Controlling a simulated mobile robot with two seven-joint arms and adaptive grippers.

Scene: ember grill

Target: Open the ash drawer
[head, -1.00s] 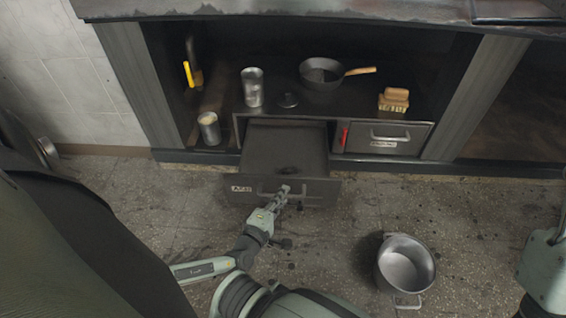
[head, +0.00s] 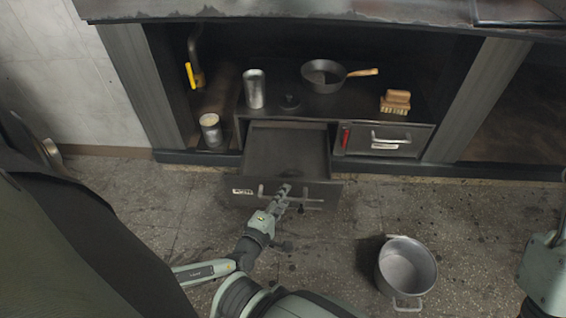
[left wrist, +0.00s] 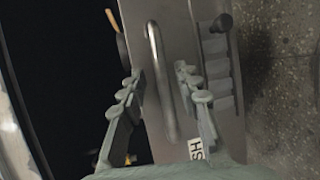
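The ash drawer (head: 285,150) is pulled far out of the cabinet, and its inside shows dark and empty. Its front has a white label (head: 243,192), partly readable as "SH" in the left wrist view (left wrist: 196,148), and a metal bar handle (head: 305,200). My left gripper (head: 283,190) is at the handle. In the left wrist view the handle (left wrist: 160,75) lies between the two fingers of my left gripper (left wrist: 163,90), which stand apart with gaps beside the bar. My right gripper is out of view; only part of my right arm shows at the right edge.
A metal pot (head: 407,265) stands on the floor right of the drawer. A closed drawer (head: 400,138) is to its right in the cabinet. A pan (head: 323,76), a brush (head: 396,101), a tall can (head: 254,88) and another can (head: 210,130) stand above and left.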

